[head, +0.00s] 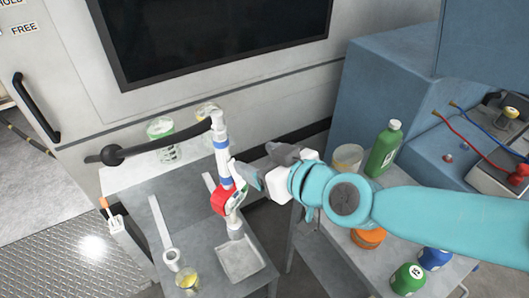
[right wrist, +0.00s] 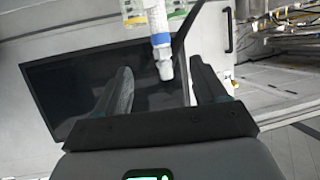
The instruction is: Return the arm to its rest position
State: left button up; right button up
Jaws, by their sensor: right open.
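My right arm (head: 440,212) is teal and reaches in from the right in the head view. Its gripper (head: 258,168) is open, just right of an upright white pipe (head: 221,150) with blue bands and a red part (head: 222,200). In the right wrist view the open fingers (right wrist: 163,82) stand apart, and a white and blue nozzle-like piece (right wrist: 160,45) shows between or beyond them; I cannot tell its depth. Nothing is visibly held. My left gripper is not in view.
A grey table (head: 185,222) holds jars (head: 162,138), a tray (head: 240,262) and a yellow cup (head: 187,280). A black bar (head: 165,143) runs to the pipe top.

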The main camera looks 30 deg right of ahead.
jog(key=shift+s+d+r, duration=0.1)
jog(key=shift+s+r, duration=0.05)
jog(key=shift+s, duration=0.35)
jog(key=a+f+m+g, duration=0.25)
jog(key=f+g, duration=0.55)
jog(key=f, duration=1.9)
jog(key=s+a+f+m+g, duration=0.1)
jog(key=s+a+f+g, duration=0.1)
jog(key=s+f, duration=0.4)
jog(key=s+a+f+m+g+y+b, duration=0.1)
jog(key=s+a+f+g, duration=0.2)
jog(key=s+f, duration=0.3)
notch_tip(320, 180, down, 5)
jog(key=shift+s+r, duration=0.1)
jog(key=shift+s, duration=0.15)
jog(key=shift+w, duration=0.1)
